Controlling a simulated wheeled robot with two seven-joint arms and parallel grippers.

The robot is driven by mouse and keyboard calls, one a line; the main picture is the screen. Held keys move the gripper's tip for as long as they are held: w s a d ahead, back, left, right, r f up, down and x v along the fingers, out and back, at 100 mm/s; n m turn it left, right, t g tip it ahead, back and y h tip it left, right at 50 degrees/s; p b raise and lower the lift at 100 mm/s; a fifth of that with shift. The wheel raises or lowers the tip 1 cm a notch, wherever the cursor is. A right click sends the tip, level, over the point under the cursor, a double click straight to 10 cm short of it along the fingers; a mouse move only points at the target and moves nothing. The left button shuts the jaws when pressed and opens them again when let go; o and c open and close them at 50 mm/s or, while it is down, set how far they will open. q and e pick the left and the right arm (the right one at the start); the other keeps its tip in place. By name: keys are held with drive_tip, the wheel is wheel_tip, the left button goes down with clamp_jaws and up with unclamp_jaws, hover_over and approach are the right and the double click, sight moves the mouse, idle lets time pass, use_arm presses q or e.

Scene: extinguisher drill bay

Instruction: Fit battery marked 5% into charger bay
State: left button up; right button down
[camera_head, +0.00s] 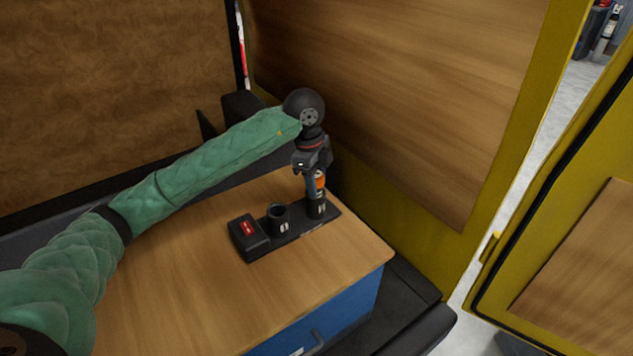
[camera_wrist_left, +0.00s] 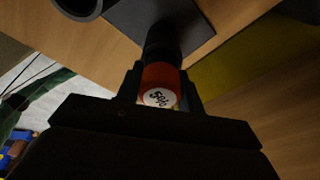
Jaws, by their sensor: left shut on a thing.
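The battery (camera_head: 320,180) is an orange and dark cylinder, upright at the right bay of the charger. In the left wrist view the battery (camera_wrist_left: 160,76) shows a white label reading 5%. My left gripper (camera_head: 314,181) is shut on it from above; its fingers (camera_wrist_left: 161,92) flank the orange body. The charger (camera_head: 249,237) is a black base with a red display at its left end and two round bays. The right bay (camera_head: 317,208) is directly under the battery; I cannot tell how deep the battery sits. The left bay (camera_head: 280,218) looks empty.
The charger stands on a wooden top (camera_head: 310,285) over a blue cabinet (camera_head: 325,318). A yellow-framed wooden panel (camera_head: 400,90) rises close behind and right of the charger. The wooden top in front of the charger is clear.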

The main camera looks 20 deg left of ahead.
use_arm(q)
drive_tip(key=shift+f+b, duration=0.3)
idle(0.6)
drive_tip(key=o, duration=1.1)
drive_tip(key=shift+o, duration=0.2)
drive_tip(key=shift+r, duration=0.15)
drive_tip(key=shift+w+r, duration=0.1)
drive_tip(key=shift+r, duration=0.25)
drive_tip(key=shift+a+r+b, duration=0.2)
drive_tip(key=shift+r+b, duration=0.2)
drive_tip(key=shift+r, duration=0.75)
drive_tip(key=shift+a+r+b, duration=0.15)
drive_tip(key=shift+r+b, duration=0.3)
drive_tip(key=shift+r, duration=0.65)
drive_tip(key=shift+a+r+b, duration=0.2)
drive_tip(key=shift+r+b, duration=0.2)
drive_tip(key=shift+r, duration=0.75)
